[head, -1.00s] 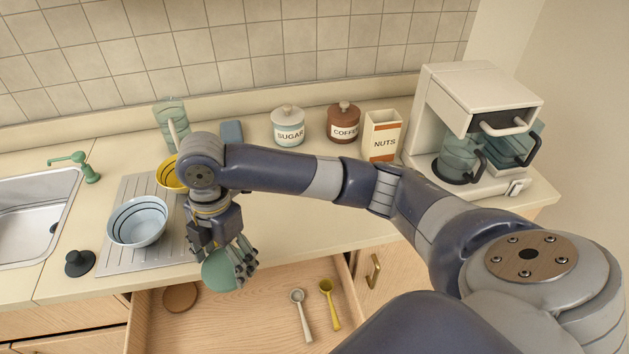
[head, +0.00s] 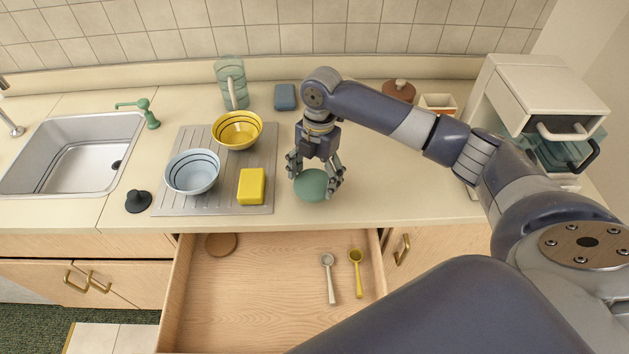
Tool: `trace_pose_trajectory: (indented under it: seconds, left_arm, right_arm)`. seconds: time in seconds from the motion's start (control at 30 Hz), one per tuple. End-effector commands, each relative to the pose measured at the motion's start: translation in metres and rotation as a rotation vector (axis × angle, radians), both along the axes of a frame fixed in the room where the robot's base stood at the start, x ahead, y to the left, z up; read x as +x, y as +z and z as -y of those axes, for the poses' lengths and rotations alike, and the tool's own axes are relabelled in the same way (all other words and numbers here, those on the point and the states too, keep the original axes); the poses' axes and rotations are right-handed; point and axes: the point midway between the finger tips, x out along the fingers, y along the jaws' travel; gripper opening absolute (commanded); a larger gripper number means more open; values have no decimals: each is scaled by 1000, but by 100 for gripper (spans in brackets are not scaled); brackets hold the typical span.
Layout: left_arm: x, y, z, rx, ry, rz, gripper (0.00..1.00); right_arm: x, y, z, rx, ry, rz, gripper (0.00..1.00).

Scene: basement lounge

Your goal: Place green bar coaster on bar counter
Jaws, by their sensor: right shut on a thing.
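The green bar coaster (head: 312,186) is a flat round disc held in my right gripper (head: 316,180). The gripper points down with its fingers on either side of the coaster. It is over the front part of the beige bar counter (head: 400,190), to the right of the metal drainboard. I cannot tell whether the coaster touches the counter surface. My left gripper is not in view.
An open wooden drawer (head: 260,290) holds a brown round coaster (head: 221,244) and two spoons. The drainboard (head: 215,206) bears a blue bowl (head: 192,172), a yellow bowl (head: 237,129) and a yellow sponge (head: 251,187). The counter right of my gripper is clear.

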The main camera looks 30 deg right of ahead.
Motion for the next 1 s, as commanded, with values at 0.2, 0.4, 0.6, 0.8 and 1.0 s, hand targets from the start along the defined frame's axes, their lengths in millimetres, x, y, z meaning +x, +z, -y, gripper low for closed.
trace_pose_trajectory:
  seconds: [0.2, 0.4, 0.6, 0.8, 1.0]
  left_arm:
    - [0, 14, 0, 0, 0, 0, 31]
    - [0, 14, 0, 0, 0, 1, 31]
    - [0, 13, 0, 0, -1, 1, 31]
    - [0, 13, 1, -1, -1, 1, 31]
    - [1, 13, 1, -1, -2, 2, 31]
  right_arm:
    - [-1, -27, 0, -1, -1, -4, 57]
    - [-1, -35, 0, -1, 1, 1, 57]
    - [-1, -36, 0, -1, 1, 0, 57]
    - [-1, -38, 0, -1, 1, 0, 98]
    - [-1, -38, 0, -1, 0, 0, 98]
